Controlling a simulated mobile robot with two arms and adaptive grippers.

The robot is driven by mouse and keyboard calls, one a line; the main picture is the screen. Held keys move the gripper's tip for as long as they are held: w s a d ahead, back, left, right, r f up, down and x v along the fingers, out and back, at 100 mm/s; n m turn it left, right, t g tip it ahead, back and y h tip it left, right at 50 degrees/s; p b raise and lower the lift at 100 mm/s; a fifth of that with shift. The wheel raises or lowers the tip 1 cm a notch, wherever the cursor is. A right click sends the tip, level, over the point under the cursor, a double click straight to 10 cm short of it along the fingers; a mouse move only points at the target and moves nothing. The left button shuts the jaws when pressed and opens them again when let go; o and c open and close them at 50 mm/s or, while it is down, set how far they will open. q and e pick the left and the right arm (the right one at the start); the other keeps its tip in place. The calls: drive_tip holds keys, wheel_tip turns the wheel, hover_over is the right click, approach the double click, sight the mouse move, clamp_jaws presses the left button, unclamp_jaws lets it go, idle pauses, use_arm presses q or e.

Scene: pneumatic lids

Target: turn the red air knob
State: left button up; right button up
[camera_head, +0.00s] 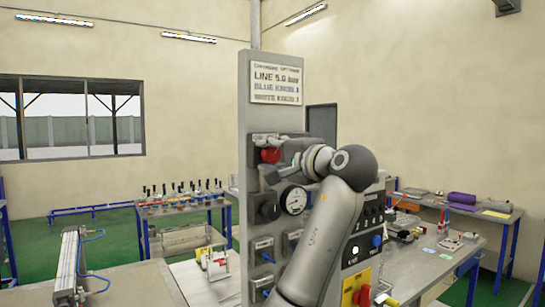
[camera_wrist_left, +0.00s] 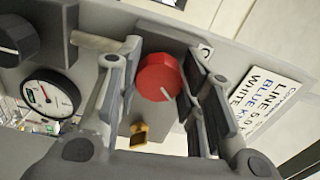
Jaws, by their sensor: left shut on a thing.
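The red air knob (camera_head: 270,155) sits high on the grey upright panel (camera_head: 257,90), below the label plate. In the left wrist view the red knob (camera_wrist_left: 158,78) is round with a pale pointer line and stands between the two fingers. My left gripper (camera_head: 282,166) is at the knob, partly hidden by its own wrist and arm. In the left wrist view my left gripper (camera_wrist_left: 163,58) is shut on the knob, one finger on each side. My right gripper is out of view.
Below the knob are a black knob (camera_head: 266,208) and a round gauge (camera_head: 293,200). A label plate (camera_head: 276,79) is above. My arm covers part of the panel. A bench with several levers (camera_head: 182,200) stands left; a cluttered table (camera_head: 470,212) stands right.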

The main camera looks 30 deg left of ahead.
use_arm(q)
drive_tip(key=shift+m, duration=0.7)
drive_tip(key=o, duration=1)
drive_tip(key=shift+w, duration=0.1)
drive_tip(key=v, duration=1.2)
